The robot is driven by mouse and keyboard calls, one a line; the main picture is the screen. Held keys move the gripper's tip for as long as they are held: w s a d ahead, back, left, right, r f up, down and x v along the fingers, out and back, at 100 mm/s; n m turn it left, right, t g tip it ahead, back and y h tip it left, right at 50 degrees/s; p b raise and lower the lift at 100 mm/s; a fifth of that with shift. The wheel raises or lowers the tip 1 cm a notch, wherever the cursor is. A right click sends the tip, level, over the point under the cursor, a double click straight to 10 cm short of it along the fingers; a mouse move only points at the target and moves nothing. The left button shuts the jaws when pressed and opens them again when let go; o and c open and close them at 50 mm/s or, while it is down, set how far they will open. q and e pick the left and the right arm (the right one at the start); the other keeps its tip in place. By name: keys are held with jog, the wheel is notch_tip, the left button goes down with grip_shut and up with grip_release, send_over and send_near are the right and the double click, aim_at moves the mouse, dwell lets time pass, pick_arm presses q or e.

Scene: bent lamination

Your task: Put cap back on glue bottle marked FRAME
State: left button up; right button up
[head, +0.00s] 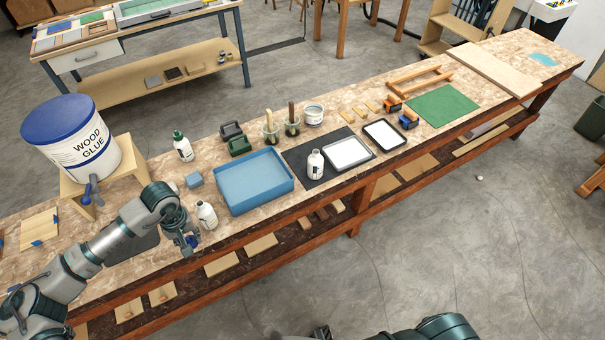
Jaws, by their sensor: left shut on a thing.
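Three white glue bottles stand upright on the bench. One with a green cap (178,135) is the rear-left bottle (185,151). A second bottle (207,216) stands near the front edge, just right of my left gripper. A third bottle (315,165) stands on the dark mat. Their labels are too small to read, so I cannot tell which is marked FRAME. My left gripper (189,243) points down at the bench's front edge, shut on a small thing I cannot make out. A dark part at the bottom edge may be my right gripper (320,332); its fingers are not clear.
A large WOOD GLUE bucket (70,140) sits on a wooden stand at left. A small white round thing (479,178) lies on the floor.

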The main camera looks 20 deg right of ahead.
pick_arm(q)
jog(key=m, duration=0.2)
jog(key=shift+s+a+r+m, duration=0.15)
jog(key=shift+a+r+m, duration=0.15)
jog(key=shift+r, duration=0.1)
